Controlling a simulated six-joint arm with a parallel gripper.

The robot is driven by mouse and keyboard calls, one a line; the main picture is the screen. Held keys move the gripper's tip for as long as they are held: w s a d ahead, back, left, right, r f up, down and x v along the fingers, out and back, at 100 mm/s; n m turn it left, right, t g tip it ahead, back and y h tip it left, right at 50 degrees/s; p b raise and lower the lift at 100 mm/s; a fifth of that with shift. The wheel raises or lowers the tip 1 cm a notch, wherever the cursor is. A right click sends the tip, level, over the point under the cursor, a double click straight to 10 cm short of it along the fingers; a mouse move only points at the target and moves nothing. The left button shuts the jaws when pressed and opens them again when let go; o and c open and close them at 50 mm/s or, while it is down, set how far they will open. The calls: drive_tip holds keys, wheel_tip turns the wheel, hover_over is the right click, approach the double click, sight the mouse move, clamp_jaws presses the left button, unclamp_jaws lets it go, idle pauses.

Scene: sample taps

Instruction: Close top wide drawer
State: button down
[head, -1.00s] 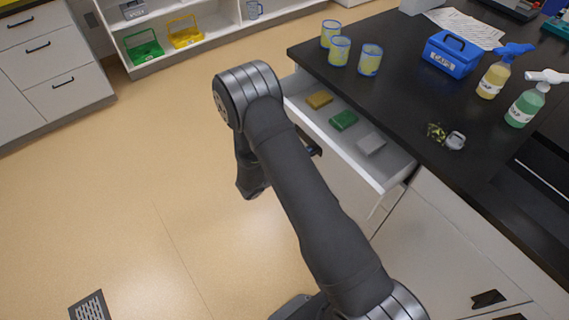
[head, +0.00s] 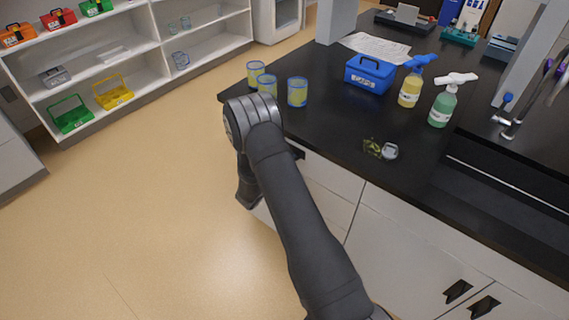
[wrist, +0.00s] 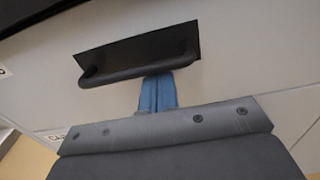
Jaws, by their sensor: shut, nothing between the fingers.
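The top wide drawer (head: 330,175) is a white front under the black counter in the head view, and it sits flush with the cabinet, its inside hidden. In the wrist view the drawer front (wrist: 245,45) fills the upper part, with a black bar handle (wrist: 140,66) across a dark recess. My gripper's blue fingers (wrist: 158,90) are together and empty, with their tips at the handle bar. I cannot tell whether they touch it. In the head view my arm hides the gripper and part of the drawer front.
On the black counter (head: 330,130) stand several blue-rimmed cups (head: 297,92), a blue caddy (head: 370,74), a yellow bottle (head: 410,90), a green bottle (head: 441,108) and a small jar (head: 390,151). Shelves (head: 150,75) stand at the far left. The floor (head: 130,200) between is clear.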

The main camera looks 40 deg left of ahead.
drive_tip(key=shift+w+r, duration=0.15)
drive_tip(key=shift+w, duration=0.25)
drive_tip(key=s, duration=1.4)
drive_tip(key=shift+s, duration=0.4)
drive_tip(key=shift+w, duration=0.15)
drive_tip(key=w, duration=1.3)
drive_tip(key=shift+w, duration=0.35)
